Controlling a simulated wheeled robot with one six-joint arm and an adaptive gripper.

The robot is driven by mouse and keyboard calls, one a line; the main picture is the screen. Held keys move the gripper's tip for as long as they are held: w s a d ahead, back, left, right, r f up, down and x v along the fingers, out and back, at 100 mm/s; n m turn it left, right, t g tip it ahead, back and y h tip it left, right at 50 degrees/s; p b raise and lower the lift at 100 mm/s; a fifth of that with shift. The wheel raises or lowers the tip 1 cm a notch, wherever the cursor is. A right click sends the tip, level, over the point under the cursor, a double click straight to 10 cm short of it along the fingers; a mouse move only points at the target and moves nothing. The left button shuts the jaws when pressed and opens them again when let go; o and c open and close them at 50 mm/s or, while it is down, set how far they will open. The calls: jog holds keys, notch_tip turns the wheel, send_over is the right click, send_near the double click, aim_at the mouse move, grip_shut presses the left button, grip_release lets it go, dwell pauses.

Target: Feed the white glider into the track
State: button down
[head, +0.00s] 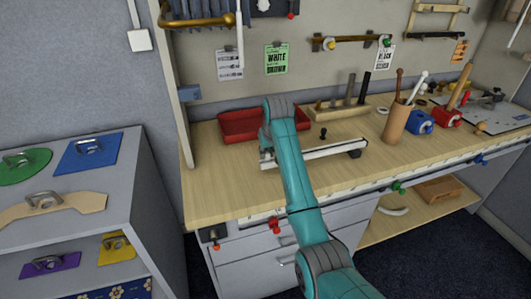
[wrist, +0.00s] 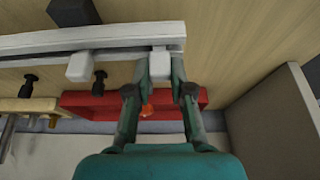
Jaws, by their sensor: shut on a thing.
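The white track (wrist: 95,42) crosses the top of the wrist view, its end near my gripper. In the head view the track (head: 318,151) lies on the table, partly behind my arm. My gripper (wrist: 160,70) is shut on a small white glider (wrist: 159,60) at the track's end. The glider is level with the slot and looks very close to it; I cannot tell whether it is inside. Another white block (wrist: 80,66) sits at the track further left in the wrist view.
A wooden rack (head: 338,109) and a tool cup (head: 397,121) stand to the right. A side panel (head: 180,110) bounds the table at left. The table front is mostly clear.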

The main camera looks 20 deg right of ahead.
jog(key=shift+d, duration=2.05)
jog(key=c, duration=0.9)
grip_release()
jog(key=shift+c, duration=0.2)
jog(key=v, duration=1.2)
